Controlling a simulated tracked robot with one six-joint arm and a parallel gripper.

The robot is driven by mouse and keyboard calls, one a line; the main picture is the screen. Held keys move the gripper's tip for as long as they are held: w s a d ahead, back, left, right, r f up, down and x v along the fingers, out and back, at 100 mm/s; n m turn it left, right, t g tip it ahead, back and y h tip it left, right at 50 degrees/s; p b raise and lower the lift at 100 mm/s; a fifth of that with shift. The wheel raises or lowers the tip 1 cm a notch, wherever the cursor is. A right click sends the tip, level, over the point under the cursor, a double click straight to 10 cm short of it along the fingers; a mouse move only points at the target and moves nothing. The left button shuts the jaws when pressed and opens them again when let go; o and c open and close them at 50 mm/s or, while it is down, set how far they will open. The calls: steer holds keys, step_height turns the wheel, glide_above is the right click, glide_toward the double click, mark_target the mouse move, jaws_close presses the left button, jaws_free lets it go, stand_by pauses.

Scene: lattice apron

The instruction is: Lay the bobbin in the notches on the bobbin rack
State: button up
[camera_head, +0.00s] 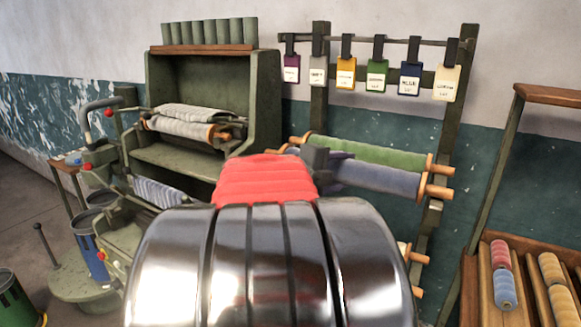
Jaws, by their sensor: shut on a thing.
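The bobbin rack (451,83) is a green frame against the wall, right of centre. A green bobbin (375,151) with wooden ends lies across it. A blue-grey bobbin (385,181) lies slanted just below and in front of the green one, its right wooden end close to the right post. My gripper (316,162) shows only as a small dark part at the left portion of the blue-grey bobbin, shut on it as far as I can see. My shiny arm and its red ribbed part hide most of the gripper. The notches under the bobbins cannot be made out.
Several coloured tags (376,77) hang from the rack's top bar. A green machine (262,110) with grey rolls stands at the left. A wooden tray (472,290) with small spools is at the lower right. Blue and green bins stand at the lower left.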

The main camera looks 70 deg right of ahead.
steer(key=shift+f, duration=0.1)
stand_by(0.5)
steer(key=o, duration=1.5)
steer(key=shift+f, duration=0.1)
steer(key=v, duration=1.4)
steer(key=shift+s, duration=0.15)
